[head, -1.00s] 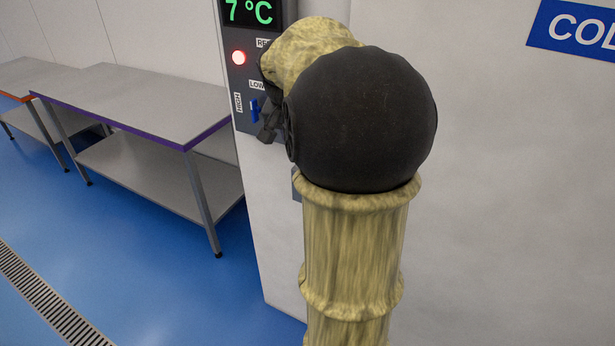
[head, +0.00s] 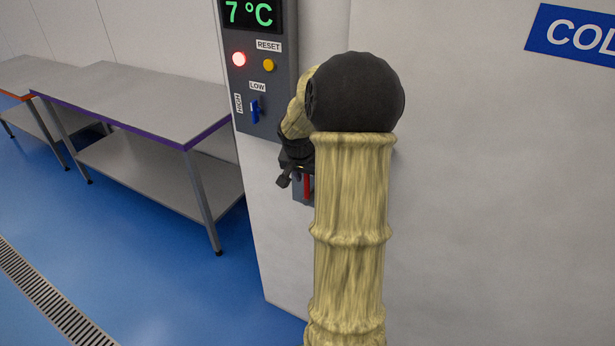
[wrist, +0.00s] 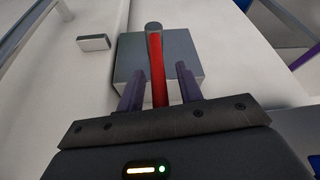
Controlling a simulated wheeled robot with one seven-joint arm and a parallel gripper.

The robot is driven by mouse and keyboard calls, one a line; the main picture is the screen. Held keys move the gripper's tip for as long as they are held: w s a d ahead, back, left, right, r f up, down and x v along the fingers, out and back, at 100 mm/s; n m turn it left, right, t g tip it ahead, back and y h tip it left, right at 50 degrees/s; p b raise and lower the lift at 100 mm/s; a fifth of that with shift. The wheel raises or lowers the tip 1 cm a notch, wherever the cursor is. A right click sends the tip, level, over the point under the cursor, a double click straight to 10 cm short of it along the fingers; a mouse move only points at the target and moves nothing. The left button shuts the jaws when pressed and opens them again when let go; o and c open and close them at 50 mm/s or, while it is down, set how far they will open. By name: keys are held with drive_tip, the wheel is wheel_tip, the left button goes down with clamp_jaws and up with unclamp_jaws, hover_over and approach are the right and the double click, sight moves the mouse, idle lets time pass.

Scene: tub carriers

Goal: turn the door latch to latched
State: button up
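The door latch has a red handle (wrist: 158,75) with a grey rounded end, set on a grey block (wrist: 128,58) on the white wall. In the wrist view the handle lies between the two purple fingers of my gripper (wrist: 160,83), with a gap on each side. The fingers are apart and do not visibly touch the handle. In the head view a short stretch of the red handle (head: 307,186) shows below the control panel, beside my gripper (head: 287,181). My arm hides much of the latch there.
Above the latch is a grey control panel (head: 284,100) with a 7 °C display (head: 249,13), a lit red lamp (head: 238,59), a yellow reset button (head: 268,65) and a blue switch (head: 255,111). A steel table (head: 140,100) stands to the left. Blue floor (head: 110,270) lies open in front.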

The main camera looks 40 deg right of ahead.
drive_tip(key=shift+w+d+f, duration=0.1)
drive_tip(key=shift+f, duration=0.3)
clamp_jaws()
